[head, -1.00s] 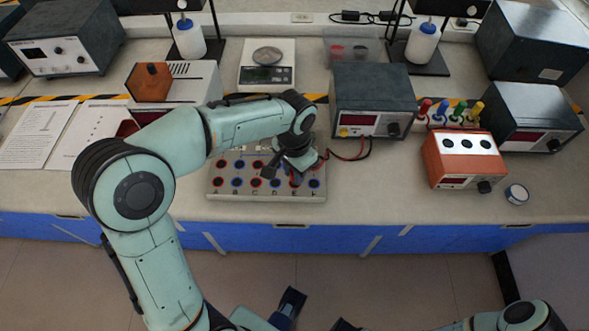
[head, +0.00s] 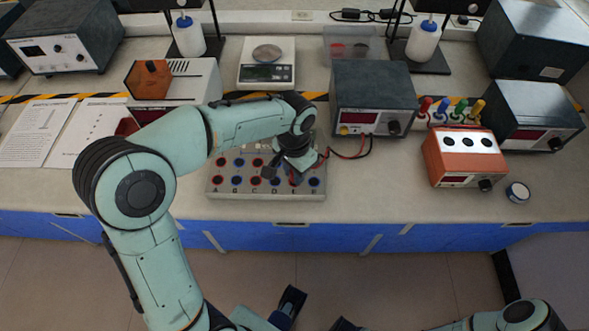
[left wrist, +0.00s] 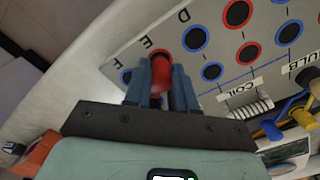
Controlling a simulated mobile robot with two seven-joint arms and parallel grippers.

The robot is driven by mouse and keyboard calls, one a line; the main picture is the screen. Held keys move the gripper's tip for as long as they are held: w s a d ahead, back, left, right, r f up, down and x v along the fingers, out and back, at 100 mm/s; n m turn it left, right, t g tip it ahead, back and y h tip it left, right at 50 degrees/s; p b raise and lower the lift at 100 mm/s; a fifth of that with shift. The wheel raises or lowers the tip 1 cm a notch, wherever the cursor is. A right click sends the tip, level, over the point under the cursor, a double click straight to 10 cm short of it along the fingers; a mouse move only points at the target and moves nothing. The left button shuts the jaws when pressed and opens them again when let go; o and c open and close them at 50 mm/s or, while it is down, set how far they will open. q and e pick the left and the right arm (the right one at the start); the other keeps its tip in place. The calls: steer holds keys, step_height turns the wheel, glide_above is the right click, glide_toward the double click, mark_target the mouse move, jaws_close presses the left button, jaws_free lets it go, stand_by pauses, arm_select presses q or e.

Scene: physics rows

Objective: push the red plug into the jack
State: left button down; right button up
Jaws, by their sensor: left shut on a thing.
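The red plug (left wrist: 163,68) is upright between the blue fingers of my left gripper (left wrist: 160,88) in the left wrist view, and the fingers are shut on it. It stands at the jack column marked E on the grey jack board (left wrist: 120,45). Its tip and the jack under it are hidden, so I cannot tell how deep it sits. In the head view my left gripper (head: 283,176) is over the right part of the board (head: 212,192), and my wrist covers most of the plug.
The power supply (head: 372,98) stands behind the board, with red and black leads (head: 362,153) at its front. An orange meter box (head: 462,160) and a tape roll (head: 517,192) are to the right.

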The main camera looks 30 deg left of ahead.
arm_select(q)
steer(key=shift+f+b, duration=0.35)
steer(key=shift+f, duration=0.25)
steer(key=shift+c, duration=2.3)
jaws_free()
steer(key=shift+r, duration=0.2)
steer(key=shift+r+p, duration=2.8)
steer(key=shift+r, duration=0.35)
